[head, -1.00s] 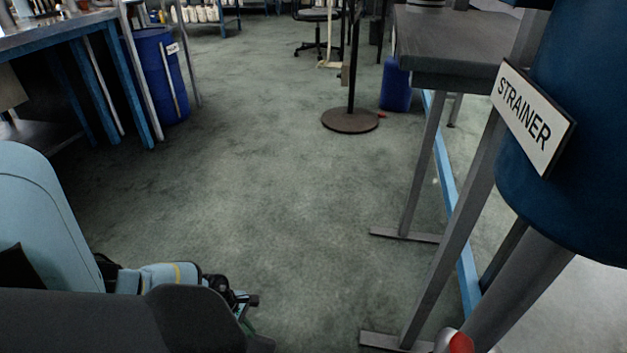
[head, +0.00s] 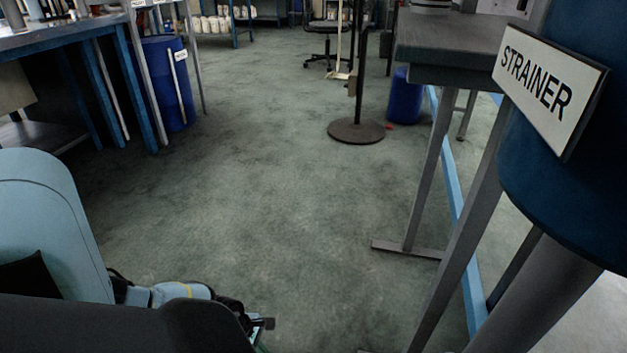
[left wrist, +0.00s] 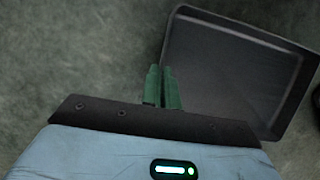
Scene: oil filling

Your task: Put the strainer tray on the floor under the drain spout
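In the left wrist view a dark rectangular tray (left wrist: 232,58) with a raised rim is at the right, over the grey-green floor. The green fingers of my left gripper (left wrist: 162,72) are close together at its left rim and look shut on it. Whether the tray touches the floor I cannot tell. In the head view my left wrist (head: 235,310) is low at the bottom, and the tray is hidden. A blue drum (head: 560,190) with a white STRAINER sign (head: 549,83) is at the right. I see no drain spout. My right gripper is out of view.
A grey-topped bench (head: 455,40) and slanted metal legs (head: 470,215) stand at the right. A round-based stand (head: 357,131) is ahead. A workbench (head: 60,32) and a blue barrel (head: 168,85) are at the left. The middle floor (head: 250,190) is clear.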

